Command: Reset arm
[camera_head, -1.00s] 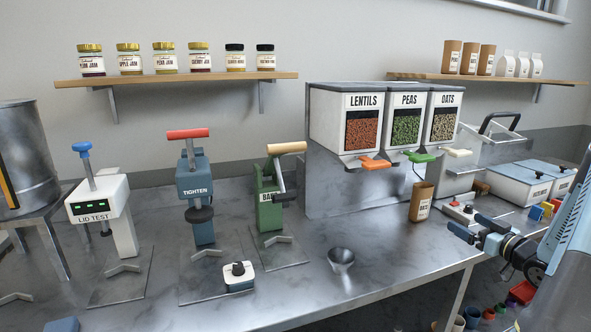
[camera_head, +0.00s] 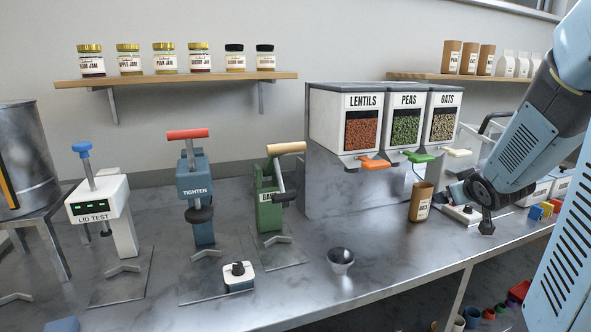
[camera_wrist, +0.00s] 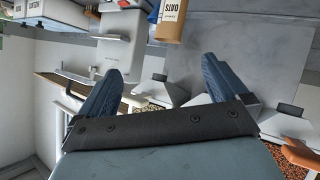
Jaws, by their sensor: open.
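My gripper (camera_head: 471,208) is at the right part of the steel counter in the head view, just right of a brown pouch (camera_head: 421,203). In the wrist view my gripper (camera_wrist: 158,75) has its two blue fingers spread wide apart with nothing between them. The pouch (camera_wrist: 171,19) shows at the top of the wrist view, its label reading OATS, beyond the fingertips and apart from them. My arm hides part of the counter's right end.
Dispensers of lentils (camera_head: 363,125), peas (camera_head: 407,122) and oats (camera_head: 443,120) stand behind the pouch. A metal funnel (camera_head: 341,258) stands on the counter. The lid tester (camera_head: 98,204), blue press (camera_head: 196,185) and green press (camera_head: 268,205) stand left. The front middle counter is mostly clear.

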